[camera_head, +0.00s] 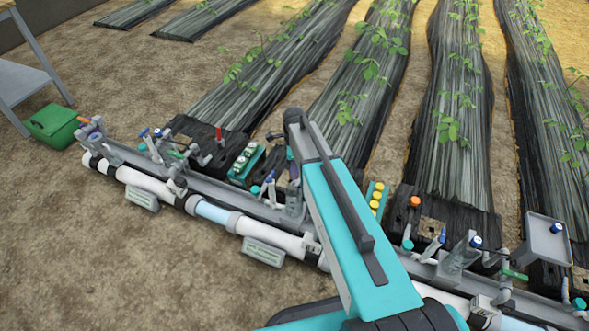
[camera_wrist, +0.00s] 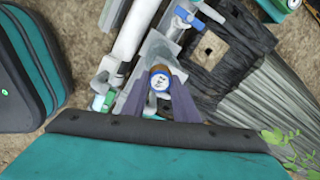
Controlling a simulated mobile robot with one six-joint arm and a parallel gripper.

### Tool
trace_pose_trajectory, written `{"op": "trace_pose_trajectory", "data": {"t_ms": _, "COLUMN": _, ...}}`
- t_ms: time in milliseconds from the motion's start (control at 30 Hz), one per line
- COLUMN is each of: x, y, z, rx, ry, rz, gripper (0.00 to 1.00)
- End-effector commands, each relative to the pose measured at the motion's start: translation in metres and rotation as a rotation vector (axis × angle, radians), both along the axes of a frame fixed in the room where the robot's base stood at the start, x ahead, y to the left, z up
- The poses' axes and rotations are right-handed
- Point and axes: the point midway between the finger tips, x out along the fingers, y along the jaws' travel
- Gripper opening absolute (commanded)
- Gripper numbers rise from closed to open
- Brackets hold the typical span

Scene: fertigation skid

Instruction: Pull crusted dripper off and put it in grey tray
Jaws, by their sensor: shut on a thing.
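In the wrist view my gripper (camera_wrist: 161,93) has its two dark fingers closed on a round dripper (camera_wrist: 159,81). The dripper has a blue rim, a whitish patch on its face and a brownish upper side. It sits in front of grey fittings, and I cannot tell whether it is attached to them. In the head view my teal arm hides the gripper and the dripper. The grey tray (camera_head: 545,243) stands at the right, raised beside the pipe line, with a small blue-topped piece (camera_head: 557,228) in it.
A white pipe line (camera_head: 150,184) with grey brackets and valves runs across the view. A teal rack with white caps (camera_head: 245,164) and one with yellow caps (camera_head: 376,197) stand behind it. A green box (camera_head: 52,125) is at far left.

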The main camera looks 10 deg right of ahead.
Motion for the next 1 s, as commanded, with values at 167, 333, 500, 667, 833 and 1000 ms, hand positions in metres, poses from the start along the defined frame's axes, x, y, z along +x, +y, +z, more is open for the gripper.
{"op": "trace_pose_trajectory", "data": {"t_ms": 167, "x": 0.0, "y": 0.0, "z": 0.023, "rx": 0.0, "ry": -0.001, "rz": 0.0, "gripper": 0.0}}
{"op": "trace_pose_trajectory", "data": {"t_ms": 333, "x": 0.0, "y": 0.0, "z": 0.03, "rx": 0.0, "ry": 0.0, "rz": 0.0, "gripper": 0.0}}
{"op": "trace_pose_trajectory", "data": {"t_ms": 500, "x": 0.0, "y": 0.0, "z": 0.029, "rx": 0.0, "ry": 0.0, "rz": 0.0, "gripper": 0.0}}
{"op": "trace_pose_trajectory", "data": {"t_ms": 667, "x": 0.0, "y": 0.0, "z": 0.029, "rx": 0.0, "ry": 0.0, "rz": 0.001, "gripper": 0.0}}
{"op": "trace_pose_trajectory", "data": {"t_ms": 833, "x": 0.001, "y": 0.0, "z": 0.034, "rx": 0.0, "ry": -0.001, "rz": 0.034, "gripper": 0.0}}
{"op": "trace_pose_trajectory", "data": {"t_ms": 1000, "x": 0.003, "y": 0.0, "z": 0.05, "rx": 0.0, "ry": -0.003, "rz": 0.137, "gripper": 0.0}}
